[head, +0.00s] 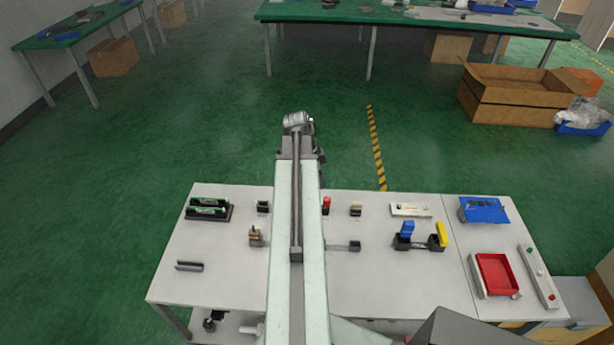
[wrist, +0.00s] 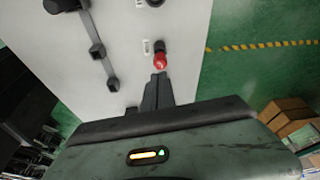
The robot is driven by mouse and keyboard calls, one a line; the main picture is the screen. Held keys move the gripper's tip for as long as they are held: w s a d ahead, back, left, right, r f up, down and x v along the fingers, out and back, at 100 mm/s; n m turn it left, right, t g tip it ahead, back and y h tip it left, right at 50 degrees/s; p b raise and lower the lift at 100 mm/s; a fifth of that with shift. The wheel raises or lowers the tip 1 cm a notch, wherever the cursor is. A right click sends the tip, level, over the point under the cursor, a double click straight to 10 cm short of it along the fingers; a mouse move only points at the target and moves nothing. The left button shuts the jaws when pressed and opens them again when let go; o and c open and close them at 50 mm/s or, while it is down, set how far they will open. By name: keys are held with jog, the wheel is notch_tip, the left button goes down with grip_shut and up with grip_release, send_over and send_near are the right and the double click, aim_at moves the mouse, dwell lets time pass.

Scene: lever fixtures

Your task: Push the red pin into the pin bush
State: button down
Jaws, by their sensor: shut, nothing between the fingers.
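The red pin (wrist: 160,61) shows its rounded red end in the wrist view, just beyond my fingertips. The dark pin bush (wrist: 160,46) is directly behind it, and the red end stands out from it on the near side. My gripper (wrist: 158,78) is shut and empty, with its tips close to the red end. I cannot tell whether they touch it. In the head view the red pin (head: 326,203) shows just right of my arm, near the table's far edge. My gripper is hidden behind the arm there.
A small white label (wrist: 146,46) lies beside the bush. A dark lever fixture (wrist: 97,50) stands to the left in the wrist view. On the white table (head: 390,280) are a beige-topped block (head: 356,208), blue and yellow levers (head: 407,230) and a red tray (head: 497,274).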

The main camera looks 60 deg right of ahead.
jog(key=b+x, duration=0.6)
jog(key=shift+w, duration=0.15)
dwell(0.3)
notch_tip(320, 180, up, 3)
jog(key=p, duration=0.3)
jog(key=shift+r, duration=0.15)
jog(key=shift+p, duration=0.3)
notch_tip(320, 180, up, 7)
jog(key=p, duration=0.7)
send_over(327, 199)
jog(key=w+a, duration=0.2)
jog(key=w, duration=0.1)
jog(key=shift+d+r, duration=0.1)
jog(key=shift+r, duration=0.1)
